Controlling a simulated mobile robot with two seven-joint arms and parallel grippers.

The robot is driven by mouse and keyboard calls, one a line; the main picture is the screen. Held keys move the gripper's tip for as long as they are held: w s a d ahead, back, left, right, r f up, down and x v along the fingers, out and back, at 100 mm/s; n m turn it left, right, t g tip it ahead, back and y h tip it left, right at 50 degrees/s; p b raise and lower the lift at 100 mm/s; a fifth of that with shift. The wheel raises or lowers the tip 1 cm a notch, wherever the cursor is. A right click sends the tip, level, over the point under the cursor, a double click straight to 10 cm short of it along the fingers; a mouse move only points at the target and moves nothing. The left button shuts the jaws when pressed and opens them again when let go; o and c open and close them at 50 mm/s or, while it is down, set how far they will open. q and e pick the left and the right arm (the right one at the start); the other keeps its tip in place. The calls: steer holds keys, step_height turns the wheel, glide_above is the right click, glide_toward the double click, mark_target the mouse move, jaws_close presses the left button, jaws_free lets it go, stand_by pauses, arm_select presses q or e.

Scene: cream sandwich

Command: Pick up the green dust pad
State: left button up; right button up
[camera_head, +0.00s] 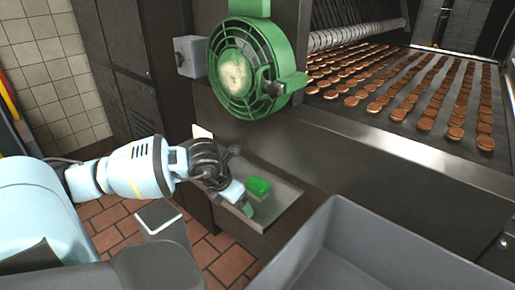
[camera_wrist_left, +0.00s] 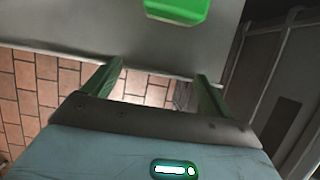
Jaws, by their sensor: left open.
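The green dust pad (camera_head: 257,187) lies on a grey metal shelf (camera_head: 285,200) on the side of the machine. In the left wrist view the green pad (camera_wrist_left: 177,8) shows at the top edge, partly cut off, beyond the fingertips. My left gripper (camera_head: 243,203) is just left of the pad and apart from it. In the left wrist view its two green fingers (camera_wrist_left: 155,82) are spread with nothing between them. My right gripper is not in view.
A green round fan (camera_head: 236,75) is mounted above the shelf. A grey bin (camera_head: 365,262) stands at the front right, close to the shelf. A conveyor (camera_head: 420,95) carries rows of brown cookies at the back right. Red tiled floor (camera_head: 120,225) shows at left.

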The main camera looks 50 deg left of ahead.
mark_target(257, 183)
arm_select(q)
steer(key=shift+w+a, duration=0.15)
steer(key=shift+w, duration=0.9)
steer(key=shift+w+a, duration=0.1)
steer(key=shift+w, duration=0.9)
steer(key=w, duration=0.4)
steer(key=shift+w+a, duration=0.15)
steer(key=shift+w, duration=0.1)
steer(key=shift+w+f, duration=0.15)
steer(key=shift+w, duration=0.1)
steer(key=shift+w+a+f, duration=0.1)
steer(key=shift+f, duration=0.3)
steer(key=c, duration=1.1)
